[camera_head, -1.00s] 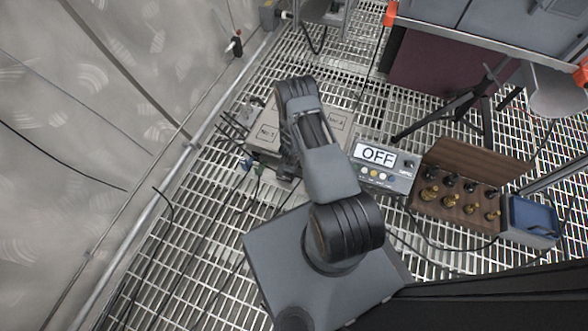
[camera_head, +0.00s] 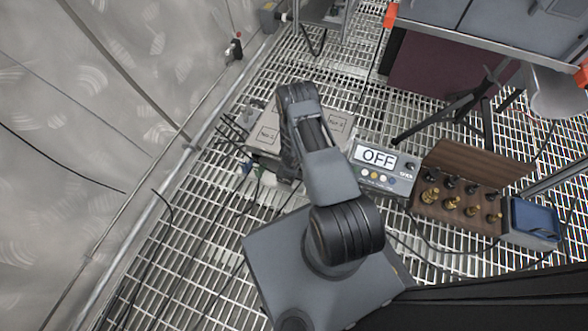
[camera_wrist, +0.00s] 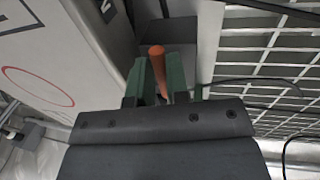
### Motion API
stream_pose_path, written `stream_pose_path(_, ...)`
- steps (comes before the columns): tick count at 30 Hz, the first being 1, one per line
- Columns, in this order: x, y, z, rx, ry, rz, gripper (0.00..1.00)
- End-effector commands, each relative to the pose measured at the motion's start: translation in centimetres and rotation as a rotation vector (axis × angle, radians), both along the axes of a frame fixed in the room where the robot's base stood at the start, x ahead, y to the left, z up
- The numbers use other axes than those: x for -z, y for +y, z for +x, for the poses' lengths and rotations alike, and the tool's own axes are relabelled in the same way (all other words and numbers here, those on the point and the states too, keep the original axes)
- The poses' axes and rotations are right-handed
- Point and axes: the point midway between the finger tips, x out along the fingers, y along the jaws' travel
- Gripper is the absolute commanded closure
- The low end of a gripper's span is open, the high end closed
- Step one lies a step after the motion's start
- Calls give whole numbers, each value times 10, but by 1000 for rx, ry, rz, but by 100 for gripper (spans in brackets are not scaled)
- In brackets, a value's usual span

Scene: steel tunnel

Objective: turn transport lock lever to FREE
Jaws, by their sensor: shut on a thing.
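The transport lock lever shows as an orange rod (camera_wrist: 157,56) in the wrist view. My gripper (camera_wrist: 159,75) has its two green fingers on either side of the rod and is shut on it. The rod's tip stands out beyond the fingers; its base and any FREE marking are hidden. In the head view my arm reaches over a grey box with panels marked No.1 (camera_head: 267,134) and No.2 (camera_head: 338,122). The lever and my gripper are hidden behind the arm there.
A display unit (camera_head: 378,160) reading OFF stands right of the box. A wooden block with several brass pieces (camera_head: 450,200) and a blue bin (camera_head: 533,220) are farther right. Cables lie on the grating (camera_head: 205,230). A pale wall (camera_head: 90,120) is at the left.

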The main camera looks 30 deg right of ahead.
Motion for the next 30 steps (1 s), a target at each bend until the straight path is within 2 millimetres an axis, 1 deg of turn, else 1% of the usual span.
stream_pose_path(6,0,1,-1,10,1,1,100)
stream_pose_path(11,-1,4,-2,67,1,2,100)
stream_pose_path(17,-1,9,-5,215,1,1,100)
stream_pose_path(30,1,26,-8,632,0,1,100)
